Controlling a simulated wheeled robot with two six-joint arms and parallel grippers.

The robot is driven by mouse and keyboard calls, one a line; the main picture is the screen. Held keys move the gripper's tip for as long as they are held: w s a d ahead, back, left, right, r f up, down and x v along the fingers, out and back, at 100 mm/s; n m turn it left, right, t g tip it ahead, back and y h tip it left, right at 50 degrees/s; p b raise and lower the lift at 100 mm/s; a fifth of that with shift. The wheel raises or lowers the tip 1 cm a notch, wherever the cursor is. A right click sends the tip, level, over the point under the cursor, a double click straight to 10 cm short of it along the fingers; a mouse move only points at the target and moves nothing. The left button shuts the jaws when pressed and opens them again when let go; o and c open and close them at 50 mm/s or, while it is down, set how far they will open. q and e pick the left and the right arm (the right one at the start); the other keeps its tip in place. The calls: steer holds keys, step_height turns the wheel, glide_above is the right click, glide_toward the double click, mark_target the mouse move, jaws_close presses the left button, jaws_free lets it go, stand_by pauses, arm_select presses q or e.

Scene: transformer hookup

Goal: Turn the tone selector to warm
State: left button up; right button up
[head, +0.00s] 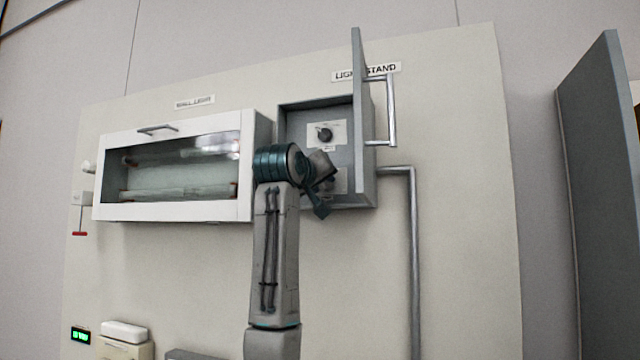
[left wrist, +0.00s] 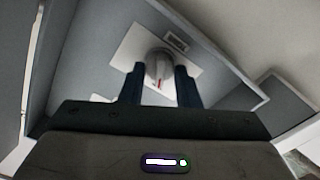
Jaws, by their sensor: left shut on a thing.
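The open grey box under the LIGHT STAND sign (head: 366,72) holds a dark upper knob (head: 325,134) on a white plate. A lower white plate (head: 341,183) is mostly hidden behind my left gripper (head: 325,184). In the left wrist view, the tone selector (left wrist: 160,66) is a light grey round knob with a red mark, on a white plate. My left gripper (left wrist: 160,88) is shut on it, one dark finger on each side. The small labels are too blurred to read, so I cannot tell its setting. My right gripper is not in view.
The box's door (head: 358,110) stands open with its handle (head: 391,110) to the right. A white-framed wall light cabinet (head: 245,165) is close on the left. A grey pipe (head: 414,260) runs down the panel. A large grey door (head: 600,180) stands at the far right.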

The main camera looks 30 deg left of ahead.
arm_select(q)
steer(key=o, duration=1)
steer(key=shift+s, duration=0.15)
steer(key=b+v, duration=0.4)
steer(key=v, duration=0.6)
steer(key=shift+s+d, duration=0.15)
steer(key=shift+s, duration=0.1)
